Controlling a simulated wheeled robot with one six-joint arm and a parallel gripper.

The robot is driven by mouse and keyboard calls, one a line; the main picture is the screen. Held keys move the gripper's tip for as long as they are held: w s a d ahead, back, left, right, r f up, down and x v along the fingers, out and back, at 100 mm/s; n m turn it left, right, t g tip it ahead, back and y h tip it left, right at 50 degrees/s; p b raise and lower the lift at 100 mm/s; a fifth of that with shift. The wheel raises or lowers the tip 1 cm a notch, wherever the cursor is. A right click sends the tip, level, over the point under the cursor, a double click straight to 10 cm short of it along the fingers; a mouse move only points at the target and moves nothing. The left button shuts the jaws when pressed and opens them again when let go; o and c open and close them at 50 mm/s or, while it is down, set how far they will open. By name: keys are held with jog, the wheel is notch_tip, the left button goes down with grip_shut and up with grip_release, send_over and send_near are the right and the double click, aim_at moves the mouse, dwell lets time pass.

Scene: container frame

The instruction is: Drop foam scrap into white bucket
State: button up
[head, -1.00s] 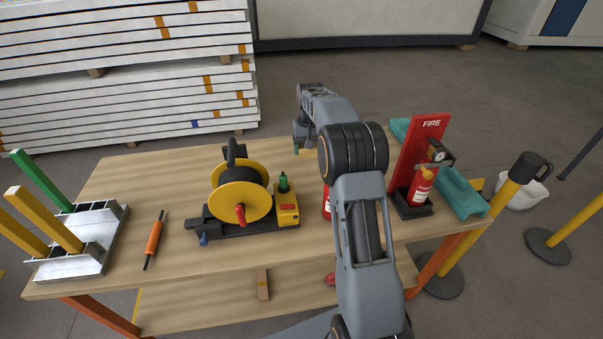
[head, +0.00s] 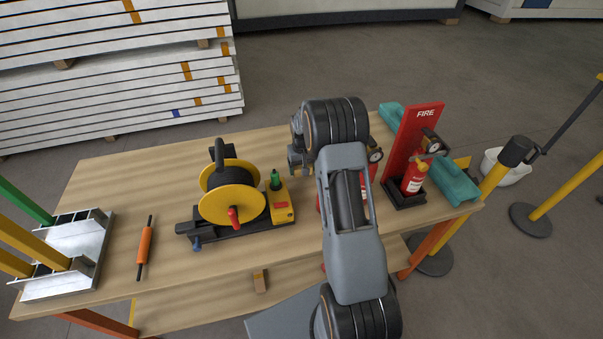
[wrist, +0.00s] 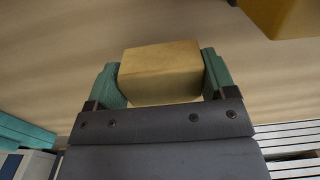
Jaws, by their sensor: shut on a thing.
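The foam scrap (wrist: 160,72) is a tan-yellow block in the wrist view. My gripper (wrist: 163,80) is shut on it, with a green fingertip on each side. In the head view my gripper is mostly hidden behind my arm, above the back of the workbench, and I cannot make out the foam there. The white bucket (head: 508,170) stands on the floor to the right of the bench, behind a yellow post. It is well apart from my gripper.
The workbench (head: 125,185) carries a yellow cable reel (head: 232,205), an orange-handled tool (head: 145,247), a metal rack (head: 70,255), a red fire stand (head: 412,150) and a teal case (head: 450,182). Yellow posts (head: 560,190) stand right. White panels (head: 110,70) are stacked behind.

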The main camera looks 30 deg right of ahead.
jog(key=shift+a+f, duration=0.1)
jog(key=shift+f, duration=1.6)
jog(key=shift+f, duration=0.2)
jog(key=o, duration=0.8)
jog(key=shift+r, duration=0.15)
